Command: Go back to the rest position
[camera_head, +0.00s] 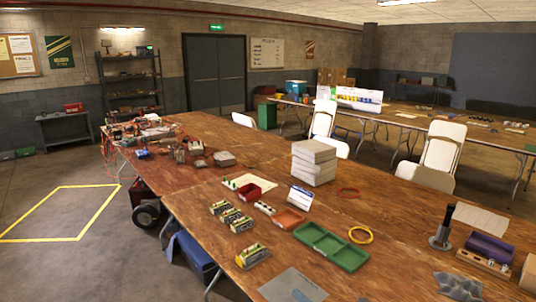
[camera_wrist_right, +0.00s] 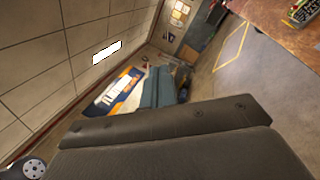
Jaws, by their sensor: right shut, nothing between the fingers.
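My right gripper (camera_wrist_right: 165,132) fills the lower part of the right wrist view as dark grey, shut finger parts with nothing held between them. It is clear of the wooden table, whose corner (camera_wrist_right: 275,15) shows at the upper right of that view. Neither gripper can be made out in the head view, and my left gripper is in no view. The long wooden table (camera_head: 165,185) stands in front of me in the head view.
The table bears a green tray (camera_head: 345,256), an orange tray (camera_head: 288,218), a red bin (camera_head: 250,193), a stack of white boxes (camera_head: 313,165), a yellow ring (camera_head: 361,235) and battery-like packs (camera_head: 252,256). Floor inside the yellow outline (camera_head: 82,238) is clear.

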